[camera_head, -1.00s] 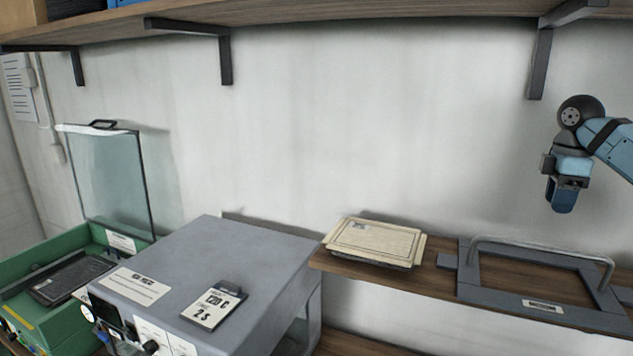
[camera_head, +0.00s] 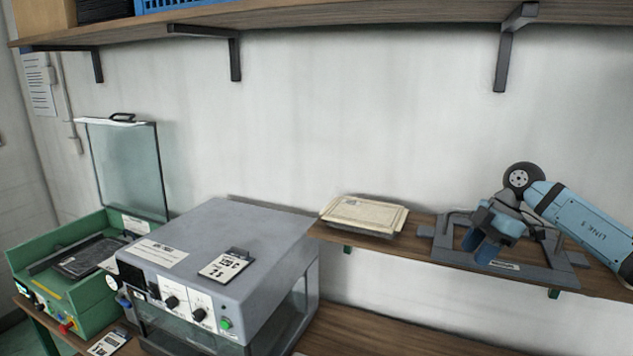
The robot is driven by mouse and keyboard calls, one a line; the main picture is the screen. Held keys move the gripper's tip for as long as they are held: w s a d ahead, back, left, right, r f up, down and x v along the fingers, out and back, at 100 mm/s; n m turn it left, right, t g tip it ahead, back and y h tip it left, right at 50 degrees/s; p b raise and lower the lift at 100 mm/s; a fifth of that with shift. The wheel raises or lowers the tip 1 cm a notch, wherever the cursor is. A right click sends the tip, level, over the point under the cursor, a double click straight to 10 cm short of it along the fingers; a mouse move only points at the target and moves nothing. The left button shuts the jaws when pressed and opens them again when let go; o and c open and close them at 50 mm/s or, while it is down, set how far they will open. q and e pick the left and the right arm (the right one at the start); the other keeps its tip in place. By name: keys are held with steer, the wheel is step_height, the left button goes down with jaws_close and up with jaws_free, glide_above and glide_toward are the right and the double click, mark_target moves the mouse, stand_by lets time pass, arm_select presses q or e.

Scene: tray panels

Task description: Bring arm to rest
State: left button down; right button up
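My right gripper (camera_head: 487,250) hangs at the right of the head view, pointing down, with its blue fingers in front of the grey metal frame (camera_head: 452,245) on the wooden shelf. The arm comes in from the right edge. Two blue fingertips seem to show with a gap between them, and I see nothing held there. I cannot tell whether the fingers touch the frame. The arm hides part of the frame and its handle. My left gripper is not in view.
A stack of cream panels (camera_head: 362,214) lies on the shelf (camera_head: 409,244), left of the frame. A grey machine (camera_head: 207,235) and a green box (camera_head: 87,303) with a raised clear lid (camera_head: 128,170) stand to the left. An upper shelf (camera_head: 330,14) with brackets runs overhead.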

steer(key=s+a+f+n+t+y, duration=0.1)
steer(key=s+a+f+t+y, duration=0.35)
steer(key=a, duration=0.75)
steer(key=s+a+f+t+y, duration=0.1)
steer(key=s+a+f+y, duration=0.5)
steer(key=a+f+y, duration=0.55)
steer(key=s+d+f+m+t+h, duration=0.2)
steer(key=s+f+m+h, duration=0.6)
steer(key=s+f, duration=0.3)
steer(key=s+d+f+m+t+h, duration=0.3)
steer(key=s+f+m+h, duration=0.5)
steer(key=s+f+h, duration=0.2)
step_height(320, 180, down, 2)
steer(key=s, duration=0.2)
steer(key=shift+s, duration=0.35)
steer(key=shift+d+m+t, duration=0.1)
steer(key=shift+m+t, duration=0.15)
steer(key=shift+m, duration=0.05)
